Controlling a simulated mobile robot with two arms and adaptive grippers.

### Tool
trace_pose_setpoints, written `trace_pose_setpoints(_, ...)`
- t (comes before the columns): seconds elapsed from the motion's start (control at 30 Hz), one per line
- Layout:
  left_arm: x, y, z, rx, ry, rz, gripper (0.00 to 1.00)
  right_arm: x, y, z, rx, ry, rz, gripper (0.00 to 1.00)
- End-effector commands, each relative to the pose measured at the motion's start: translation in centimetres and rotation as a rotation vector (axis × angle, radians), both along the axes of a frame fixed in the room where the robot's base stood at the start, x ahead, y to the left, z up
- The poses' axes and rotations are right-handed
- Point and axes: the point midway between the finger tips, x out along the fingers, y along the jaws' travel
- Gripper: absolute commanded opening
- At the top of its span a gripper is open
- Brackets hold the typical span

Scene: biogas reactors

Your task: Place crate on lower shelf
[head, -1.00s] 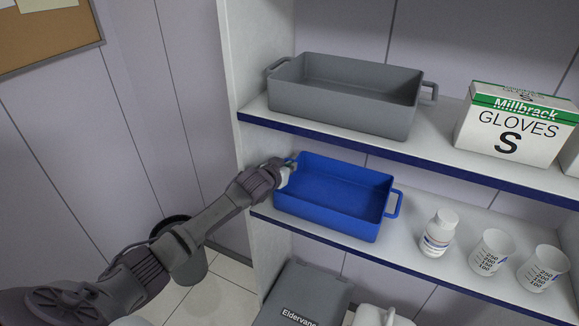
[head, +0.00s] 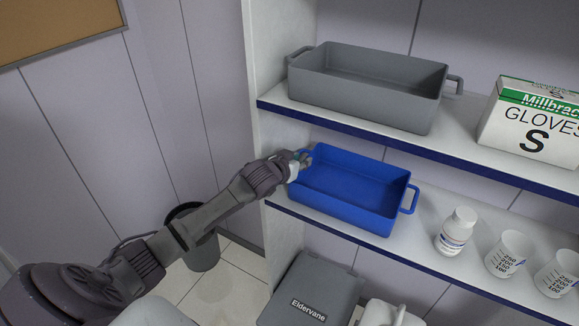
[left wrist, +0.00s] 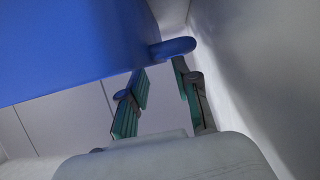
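The blue crate (head: 345,205) sits on the lower shelf (head: 425,245), near its left end, upright with its open top up. It looks empty. My left gripper (head: 300,160) is at the crate's left end, by the handle on that side, which it partly hides. In the left wrist view the blue crate (left wrist: 70,45) fills the upper left and its handle (left wrist: 172,47) sticks out just beyond the fingertips. The fingers of my left gripper (left wrist: 160,80) are apart, with bare wall showing between them. Whether a finger touches the handle I cannot tell. My right gripper is not in view.
A grey crate (head: 360,95) and a glove box (head: 530,125) stand on the upper shelf. A white bottle (head: 456,232) and beakers (head: 505,254) stand right of the blue crate. A grey Eldervane box (head: 310,290) is below, a bin (head: 203,250) at left.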

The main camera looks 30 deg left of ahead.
Motion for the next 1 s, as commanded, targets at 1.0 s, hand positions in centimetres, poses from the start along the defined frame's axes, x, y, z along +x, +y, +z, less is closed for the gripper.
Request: trace_pose_setpoints(1.0, -7.2, -0.2, 3.0, 0.001, 0.000, 0.000, 0.31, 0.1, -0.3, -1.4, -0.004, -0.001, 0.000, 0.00)
